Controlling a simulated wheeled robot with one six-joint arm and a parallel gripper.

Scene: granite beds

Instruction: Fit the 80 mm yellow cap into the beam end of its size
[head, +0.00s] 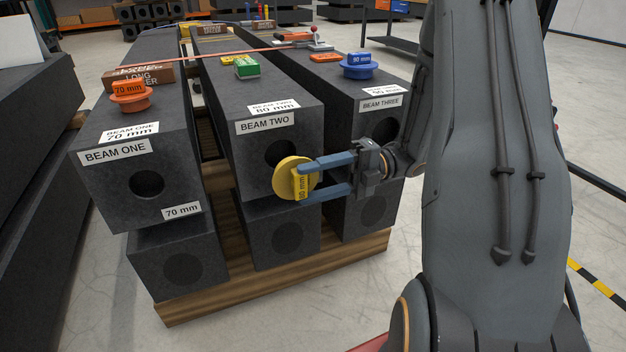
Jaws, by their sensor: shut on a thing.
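My gripper (328,176) has its two blue fingers shut on the yellow cap (288,177), marked 80 mm. The cap is held in front of the end of beam two (262,180), its disc toward the beam. It overlaps the lower part of the dark round hole (280,150) in that end; the hole's upper part shows above it. I cannot tell whether the cap touches the beam face. Beam two carries the labels BEAM TWO (265,122) and 80 mm (274,108).
Beam one (115,185), labelled 70 mm, stands left with an orange cap (130,97) on top. Beam three (335,100) stands right with a blue 90 mm cap (360,66) on top. More beams lie below on a wooden pallet (280,268).

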